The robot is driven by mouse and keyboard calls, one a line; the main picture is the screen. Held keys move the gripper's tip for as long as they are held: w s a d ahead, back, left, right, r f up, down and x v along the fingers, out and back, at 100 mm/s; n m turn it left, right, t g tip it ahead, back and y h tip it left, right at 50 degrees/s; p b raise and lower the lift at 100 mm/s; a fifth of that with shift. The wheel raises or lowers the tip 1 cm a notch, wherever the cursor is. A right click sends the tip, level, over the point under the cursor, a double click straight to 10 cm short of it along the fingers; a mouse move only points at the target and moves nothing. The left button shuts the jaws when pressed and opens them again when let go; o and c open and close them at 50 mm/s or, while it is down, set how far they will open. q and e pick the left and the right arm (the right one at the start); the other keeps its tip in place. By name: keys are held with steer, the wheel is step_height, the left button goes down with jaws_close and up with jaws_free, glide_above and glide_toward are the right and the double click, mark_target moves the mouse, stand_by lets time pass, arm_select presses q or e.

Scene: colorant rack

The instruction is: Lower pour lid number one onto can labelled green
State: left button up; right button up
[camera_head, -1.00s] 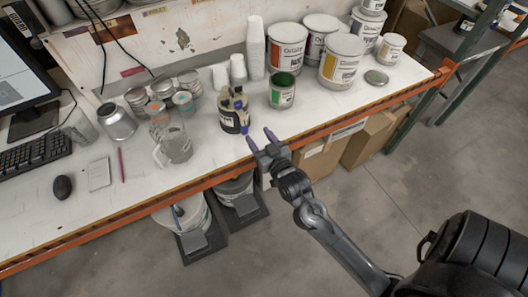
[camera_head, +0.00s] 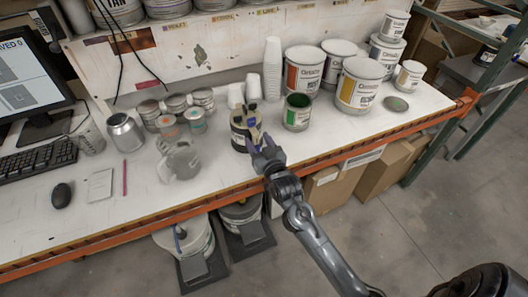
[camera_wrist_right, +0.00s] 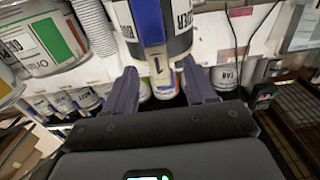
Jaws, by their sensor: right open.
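The can with a green label (camera_head: 297,112) stands upright on the bench, its top open with green inside. Its label also shows at the left of the right wrist view (camera_wrist_right: 50,38). My right gripper (camera_head: 260,143) is open, with purple fingers, at the front of a black-labelled container (camera_head: 240,138) holding tan and blue items. In the right wrist view, the gripper (camera_wrist_right: 160,70) has a blue upright part (camera_wrist_right: 150,25) ahead between its fingers. My left gripper is not in view.
Large paint cans (camera_head: 358,85) stand behind and right of the green can. White cup stacks (camera_head: 272,70) stand behind the container. The bench's orange front edge (camera_head: 340,155) runs below the gripper.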

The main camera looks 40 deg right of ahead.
mark_target(256, 136)
steer(key=shift+x, duration=1.7)
jaws_close()
steer(key=c, duration=0.7)
jaws_free()
jaws_close()
steer(key=shift+r, duration=0.2)
steer(key=shift+r+p, duration=0.3)
steer(key=shift+p, duration=0.35)
